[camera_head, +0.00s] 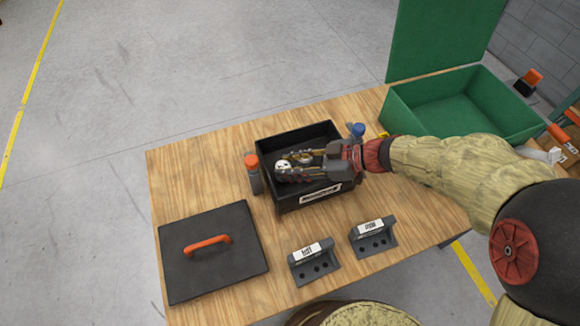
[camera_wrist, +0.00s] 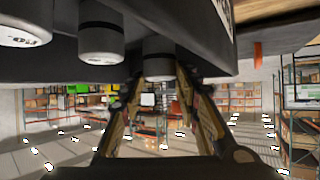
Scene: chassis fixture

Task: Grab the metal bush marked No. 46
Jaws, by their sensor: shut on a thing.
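My gripper (camera_head: 290,166) reaches from the right into an open black box (camera_head: 318,204) on the wooden table. Its fingers are shut on a metal bush (camera_head: 283,165), whose pale end shows between the fingertips. In the wrist view the fingers close on both sides of a grey bush (camera_wrist: 158,62). Two more grey bushes, one in the middle (camera_wrist: 101,45) and one at the far left (camera_wrist: 25,32), show along the top of that view. The left one carries a partly cut-off "No" mark. The held bush's number cannot be read.
A black lid with an orange handle (camera_head: 207,243) lies front left. Two dark labelled brackets stand in front, one left (camera_head: 314,262) and one right (camera_head: 373,238). An orange-capped bottle (camera_head: 253,173) and a blue-capped one (camera_head: 357,131) flank the box. A green bin (camera_head: 440,125) stands back right.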

